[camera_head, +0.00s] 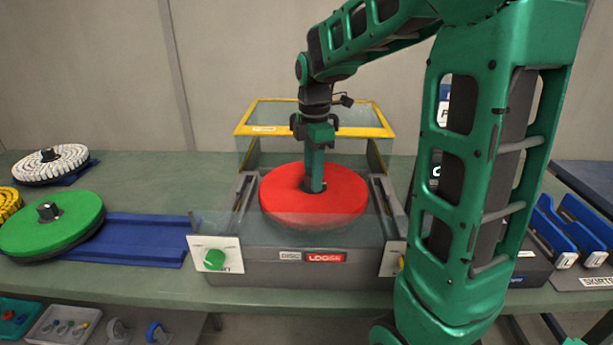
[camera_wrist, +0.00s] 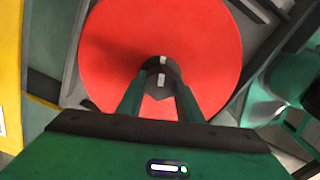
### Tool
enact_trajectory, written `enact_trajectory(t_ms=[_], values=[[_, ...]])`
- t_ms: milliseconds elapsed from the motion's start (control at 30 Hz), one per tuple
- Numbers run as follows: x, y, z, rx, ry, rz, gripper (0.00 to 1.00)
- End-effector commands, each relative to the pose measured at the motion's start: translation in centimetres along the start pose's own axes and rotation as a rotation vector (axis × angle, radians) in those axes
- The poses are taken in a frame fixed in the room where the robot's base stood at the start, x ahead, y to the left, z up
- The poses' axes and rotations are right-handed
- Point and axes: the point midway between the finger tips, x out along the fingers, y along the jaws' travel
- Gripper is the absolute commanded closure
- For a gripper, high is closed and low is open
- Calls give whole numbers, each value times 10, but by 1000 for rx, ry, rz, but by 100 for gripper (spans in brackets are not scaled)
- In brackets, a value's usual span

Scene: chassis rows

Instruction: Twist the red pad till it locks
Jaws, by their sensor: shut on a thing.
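The red pad (camera_head: 290,202) is a thick round disc lying flat on the grey machine (camera_head: 250,258) in the middle of the bench. My gripper (camera_head: 316,188) points straight down at the pad's centre. In the wrist view the red pad (camera_wrist: 215,50) fills the upper middle. There the two green fingers of my gripper (camera_wrist: 160,85) are closed on the dark central hub (camera_wrist: 160,66), which has pale marks on it. Whether the pad is locked cannot be told from these views.
A yellow-framed clear cover (camera_head: 262,104) stands raised behind the pad. A green pad (camera_head: 50,222) sits at left by a blue tray (camera_head: 135,240), with a white pad (camera_head: 50,162) behind. A green button (camera_head: 214,259) is on the machine's front left. Blue racks (camera_head: 575,228) stand at right.

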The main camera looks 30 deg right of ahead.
Motion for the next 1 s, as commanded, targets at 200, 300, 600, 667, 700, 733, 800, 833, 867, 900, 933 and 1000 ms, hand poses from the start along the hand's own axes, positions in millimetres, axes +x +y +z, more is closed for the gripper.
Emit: enact_trajectory(t_ms=[200,300,600,667,700,733,800,833,867,900,933,1000], values=[[4,-2,-1,204,-1,-10,100],[4,-3,-1,300,-1,-10,100],[4,-3,0,485,-3,-12,46],[4,-2,0,485,-3,-10,45],[4,-2,0,485,-2,-9,45],[4,-2,0,485,-2,-9,45],[4,-1,0,485,-2,-7,45],[4,-1,0,485,-2,-7,45],[4,-1,1,485,-2,-6,45],[4,-1,1,485,-2,-6,45],[4,-1,1,485,-2,-6,45],[3,-1,1,485,-2,-6,45]])
